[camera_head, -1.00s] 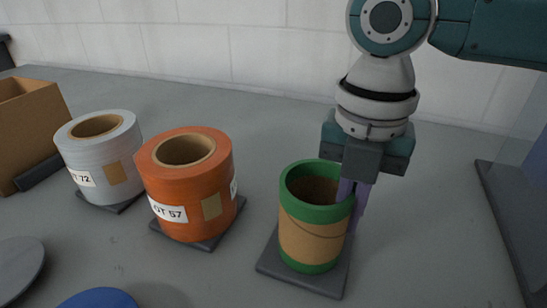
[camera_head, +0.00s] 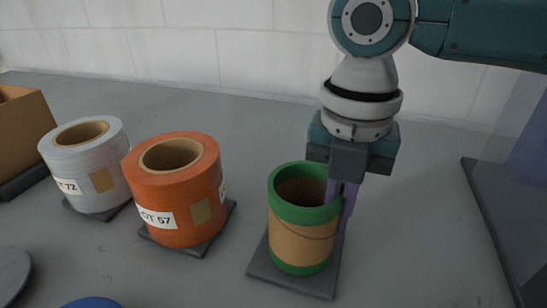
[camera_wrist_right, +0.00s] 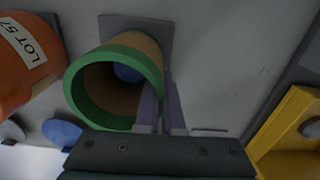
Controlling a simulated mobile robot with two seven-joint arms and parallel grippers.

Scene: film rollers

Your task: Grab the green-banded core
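The green-banded core (camera_head: 302,243) is a tan, hollow tube with a green band at its top and bottom. It stands upright on a dark square pad (camera_head: 290,284). My right gripper (camera_head: 340,205) points down at the core's right wall. Its two purple fingers are close together, with the wall between them, one finger at the inner side and one outside. In the right wrist view the gripper (camera_wrist_right: 162,108) meets the green rim of the core (camera_wrist_right: 150,57). The fingertips are partly hidden by the wall. My left gripper is not in view.
An orange roll (camera_head: 178,195) marked LOT 57 stands on a pad left of the core. A grey roll (camera_head: 88,165) and a brown box (camera_head: 22,135) are further left. A blue disc (camera_head: 92,303) lies in front. A yellow object (camera_wrist_right: 290,135) shows in the right wrist view.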

